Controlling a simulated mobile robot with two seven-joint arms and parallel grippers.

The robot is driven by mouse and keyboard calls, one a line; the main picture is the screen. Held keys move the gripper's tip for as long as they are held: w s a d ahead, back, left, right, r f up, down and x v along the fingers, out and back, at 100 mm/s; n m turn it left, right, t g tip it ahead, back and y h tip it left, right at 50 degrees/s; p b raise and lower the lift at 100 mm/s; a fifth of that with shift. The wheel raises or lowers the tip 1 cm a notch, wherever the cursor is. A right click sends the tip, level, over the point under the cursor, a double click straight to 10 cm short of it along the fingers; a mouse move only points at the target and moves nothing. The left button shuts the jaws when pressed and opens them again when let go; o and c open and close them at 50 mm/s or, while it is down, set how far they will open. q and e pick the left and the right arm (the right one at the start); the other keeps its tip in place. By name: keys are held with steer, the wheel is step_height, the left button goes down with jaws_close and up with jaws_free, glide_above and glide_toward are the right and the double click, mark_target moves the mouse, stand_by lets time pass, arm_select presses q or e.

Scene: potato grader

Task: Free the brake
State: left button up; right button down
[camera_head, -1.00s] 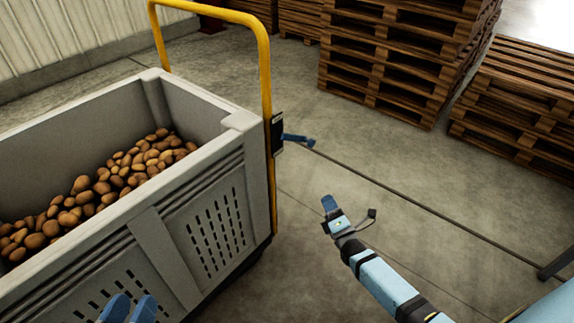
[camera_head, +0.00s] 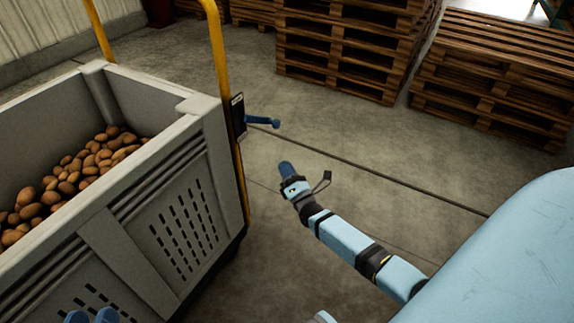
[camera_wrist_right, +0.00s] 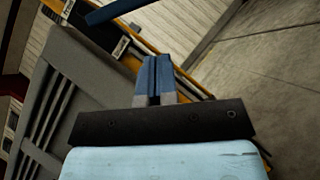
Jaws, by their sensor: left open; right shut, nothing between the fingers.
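The brake lever (camera_head: 262,121) is a blue bar with a rounded end. It sticks out to the right from a black plate (camera_head: 238,116) on the yellow handle post of the potato cart. In the right wrist view a blue bar (camera_wrist_right: 112,10), likely the lever, crosses the top edge, partly cut off. My right gripper (camera_head: 286,169) is below and slightly right of the lever's end in the head view, apart from it. Its blue fingers are together and empty in the right wrist view (camera_wrist_right: 155,72). My left gripper (camera_head: 90,316) is open at the bottom edge, mostly cut off, before the crate.
The grey crate (camera_head: 165,135) holds many potatoes (camera_head: 70,180) and stands at the left, with the yellow frame (camera_head: 222,80) at its end. Stacked wooden pallets (camera_head: 350,50) and (camera_head: 490,80) stand behind. The concrete floor right of the cart is clear.

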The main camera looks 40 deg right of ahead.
steer(key=b, duration=0.3)
glide_toward(263, 121)
steer(key=w+d+f, duration=0.1)
steer(key=w+f, duration=0.2)
arm_select(q)
steer(key=shift+w+a+r+m+t+h+b, duration=0.2)
steer(key=shift+w+a+m+t, duration=0.25)
steer(key=shift+w+m, duration=0.25)
steer(key=shift+w+a+r+m+t+h+b, duration=0.1)
steer(key=shift+w+a+r+m+t+b, duration=0.15)
steer(key=shift+w+m+t, duration=0.4)
arm_select(e)
steer(key=shift+w+d+r, duration=0.4)
steer(key=shift+d+r, duration=0.15)
steer(key=shift+r, duration=0.15)
steer(key=shift+w+d+r, duration=0.35)
steer(key=shift+d+r, duration=0.2)
steer(key=shift+r, duration=0.15)
arm_select(q)
steer(key=shift+s, duration=0.2)
steer(key=shift+g+p, duration=0.3)
arm_select(e)
steer(key=shift+s+r, duration=0.1)
steer(key=shift+r, duration=0.05)
